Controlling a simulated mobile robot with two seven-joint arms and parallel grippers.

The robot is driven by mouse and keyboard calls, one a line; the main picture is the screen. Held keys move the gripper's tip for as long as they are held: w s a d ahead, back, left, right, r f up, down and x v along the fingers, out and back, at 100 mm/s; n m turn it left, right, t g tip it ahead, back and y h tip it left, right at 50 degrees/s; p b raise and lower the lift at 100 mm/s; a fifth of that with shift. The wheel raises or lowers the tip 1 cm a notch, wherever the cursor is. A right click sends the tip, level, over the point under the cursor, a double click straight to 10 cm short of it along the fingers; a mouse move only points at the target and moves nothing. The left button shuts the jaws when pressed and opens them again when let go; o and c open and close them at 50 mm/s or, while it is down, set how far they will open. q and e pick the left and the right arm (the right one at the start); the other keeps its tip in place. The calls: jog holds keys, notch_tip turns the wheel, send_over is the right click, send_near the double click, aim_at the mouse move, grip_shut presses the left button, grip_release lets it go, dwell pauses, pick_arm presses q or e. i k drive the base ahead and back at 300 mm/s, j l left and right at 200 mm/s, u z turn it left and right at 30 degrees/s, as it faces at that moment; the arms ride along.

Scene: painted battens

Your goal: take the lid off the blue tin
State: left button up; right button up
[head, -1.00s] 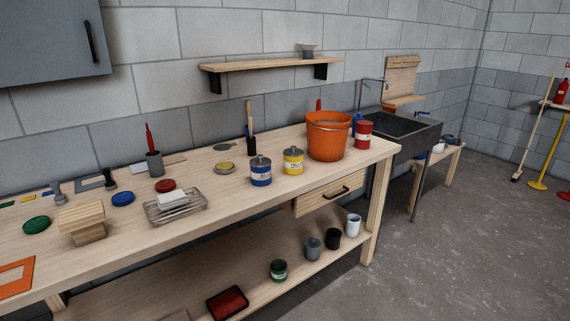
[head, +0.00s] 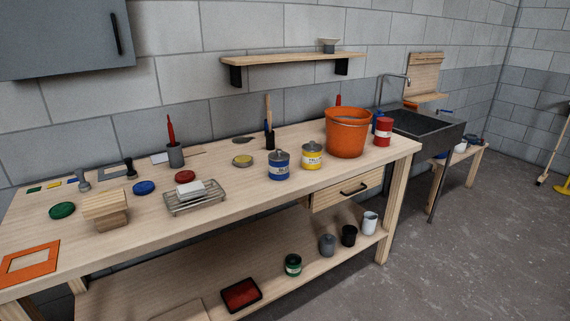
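The blue tin (head: 279,167) stands upright on the workbench, right of the middle of the head view. A grey lid (head: 279,154) with a small knob sits on top of it. The yellow tin (head: 312,156) with a similar grey lid stands just to its right, close but apart. Neither of my grippers shows in the head view.
The workbench (head: 165,228) holds an orange bucket (head: 346,138), a red tin (head: 383,132), a wire rack (head: 196,203) with a white block and a wooden block (head: 106,206). Bare bench top lies in front of the blue tin. A shelf (head: 292,59) hangs above.

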aim_at(279, 156)
jog(key=i+j+z, duration=0.2)
jog(key=i+z, duration=0.15)
jog(key=i+j+z, duration=0.7)
